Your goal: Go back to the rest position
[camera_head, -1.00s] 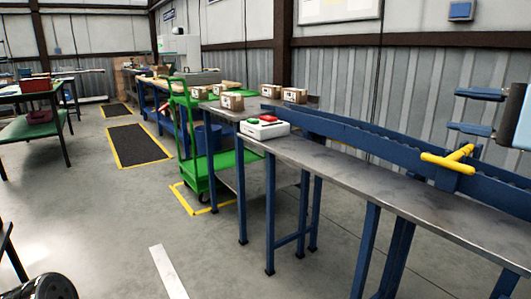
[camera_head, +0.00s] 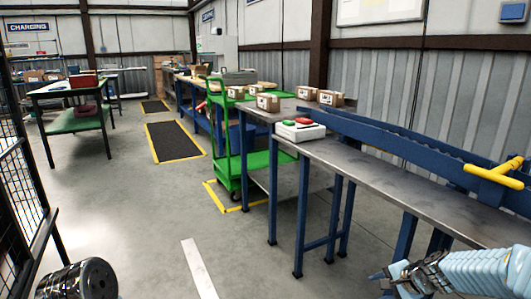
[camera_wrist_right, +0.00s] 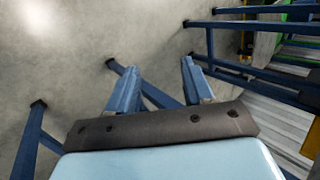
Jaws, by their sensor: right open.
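My right gripper (camera_head: 384,280) is low at the bottom right of the head view, beside the metal worktable (camera_head: 400,180), with light blue arm parts behind it. In the right wrist view its two blue fingers (camera_wrist_right: 160,88) stand apart with nothing between them, above the grey floor and blue table legs. My left gripper is not in view; a black rounded part shows at the bottom left of the head view. Small brown cartons (camera_head: 268,102) stand at the far end of the tables, clear of my gripper.
A blue rail with a yellow handle (camera_head: 490,172) runs along the worktable. A white box with red and green buttons (camera_head: 299,130) sits at its far corner. A green cart (camera_head: 230,165) stands beyond. A black mesh fence (camera_head: 18,190) is at left. The middle floor is clear.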

